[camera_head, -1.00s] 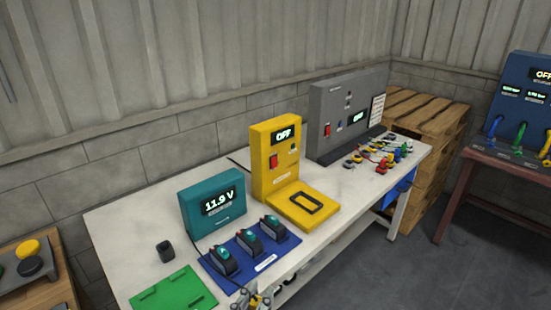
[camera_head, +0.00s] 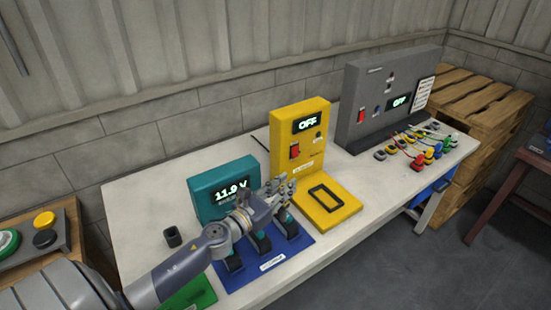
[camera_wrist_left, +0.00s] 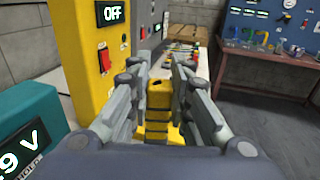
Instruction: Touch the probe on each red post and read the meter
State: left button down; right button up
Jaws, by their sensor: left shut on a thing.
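The teal meter (camera_head: 207,204) stands at the back of the bench and reads 11.9 V. In front of it the blue mat (camera_head: 302,246) carries dark packs with teal tops; the right one (camera_head: 286,224) and the middle one (camera_head: 262,243) show, partly behind my arm. My left gripper (camera_head: 282,186) is above the packs, in front of the meter's right side. In the left wrist view it is shut on a yellow, dark-banded thing (camera_wrist_left: 158,98) that looks like the probe. The probe's tip and the red posts cannot be made out. My right gripper is out of view.
A yellow unit (camera_head: 289,130) reading OFF, with its flat base (camera_head: 345,215), stands right of the mat. A grey panel (camera_head: 370,100) and several coloured connectors (camera_head: 425,145) are further right. A black holder (camera_head: 172,236) and green mat (camera_head: 200,296) are left.

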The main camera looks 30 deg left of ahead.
pick_arm(q)
jog(key=w+a+r, duration=0.3)
jog(key=w+a, duration=0.1)
jog(key=a, duration=0.2)
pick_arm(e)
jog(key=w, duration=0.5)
pick_arm(q)
jog(key=shift+d+f+b, duration=0.15)
jog(key=shift+f+b, duration=1)
jog(key=shift+f, duration=0.1)
jog(key=shift+d+f+b, duration=0.15)
jog(key=shift+f+b, duration=0.95)
jog(key=shift+f, duration=0.15)
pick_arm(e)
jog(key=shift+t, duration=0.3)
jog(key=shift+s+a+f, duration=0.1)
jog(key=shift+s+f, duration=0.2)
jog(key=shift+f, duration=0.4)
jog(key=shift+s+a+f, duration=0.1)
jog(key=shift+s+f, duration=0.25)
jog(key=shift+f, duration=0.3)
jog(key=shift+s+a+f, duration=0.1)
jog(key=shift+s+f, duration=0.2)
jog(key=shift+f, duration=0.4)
pick_arm(q)
jog(key=shift+f+b, duration=0.6)
jog(key=shift+b, duration=0.05)
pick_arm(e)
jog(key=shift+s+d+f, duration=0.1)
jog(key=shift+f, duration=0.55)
